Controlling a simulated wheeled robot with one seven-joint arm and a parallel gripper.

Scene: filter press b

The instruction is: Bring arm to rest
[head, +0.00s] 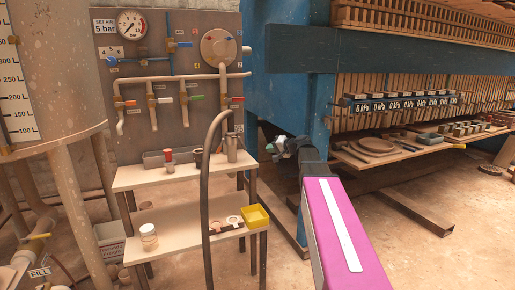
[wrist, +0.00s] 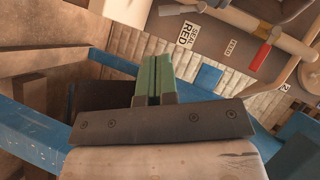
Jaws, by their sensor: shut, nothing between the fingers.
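My gripper (head: 272,148) shows in the head view at the end of my magenta arm, in front of the blue press frame. It points left, towards the shelf stand and the valve panel. In the wrist view its two green fingers (wrist: 154,80) lie side by side, shut with nothing between them. The gripper is in the air and appears apart from the things around it, though its distance to the blue frame is hard to judge.
A two-level stand (head: 180,177) holds small containers and a yellow box (head: 255,216). A dark hose (head: 206,185) rises in front of it. The blue press frame (head: 300,98) stands behind my arm. A laden shelf (head: 385,155) is at right. Floor at lower right is mostly clear.

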